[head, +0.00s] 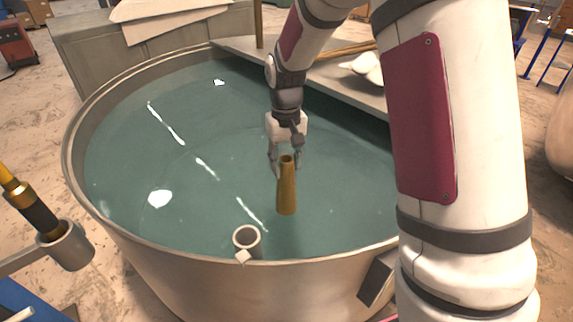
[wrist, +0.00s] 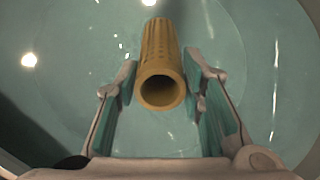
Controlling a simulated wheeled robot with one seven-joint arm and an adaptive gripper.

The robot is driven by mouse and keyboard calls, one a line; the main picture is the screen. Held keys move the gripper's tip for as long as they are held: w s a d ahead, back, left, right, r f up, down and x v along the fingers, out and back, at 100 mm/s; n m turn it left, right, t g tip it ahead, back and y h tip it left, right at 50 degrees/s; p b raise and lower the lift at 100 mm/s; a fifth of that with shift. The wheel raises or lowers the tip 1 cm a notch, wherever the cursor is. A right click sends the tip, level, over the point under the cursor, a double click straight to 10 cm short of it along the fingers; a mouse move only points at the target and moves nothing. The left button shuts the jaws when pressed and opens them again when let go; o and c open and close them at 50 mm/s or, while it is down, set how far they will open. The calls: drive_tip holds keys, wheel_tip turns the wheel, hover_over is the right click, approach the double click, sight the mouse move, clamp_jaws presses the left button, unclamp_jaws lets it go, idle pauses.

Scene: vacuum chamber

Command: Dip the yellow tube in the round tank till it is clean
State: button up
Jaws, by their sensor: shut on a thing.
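The yellow tube (head: 287,190) is a brownish-yellow hollow piece, upright over the round tank (head: 88,212), with its open end up. My gripper (head: 286,160) is shut on the tube near its top end. The tube's lower part shows against the teal liquid in the head view; I cannot tell how far it is under the surface. In the wrist view the tube (wrist: 160,70) sits between the two fingers of my gripper (wrist: 165,92), its dark opening facing the camera. No clear dirt patches show on the visible side.
A small ring holder (head: 247,238) is at the tank's near rim. A grey shelf (head: 345,82) spans the tank's far right, bearing white lumps and a rod. A black and yellow tool (head: 38,210) stands in a holder at the left. The liquid surface around the tube is open.

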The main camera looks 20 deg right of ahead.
wheel_tip(320, 180, up, 12)
drive_tip(key=p, duration=0.1)
drive_tip(key=shift+p, duration=0.4)
idle(0.4)
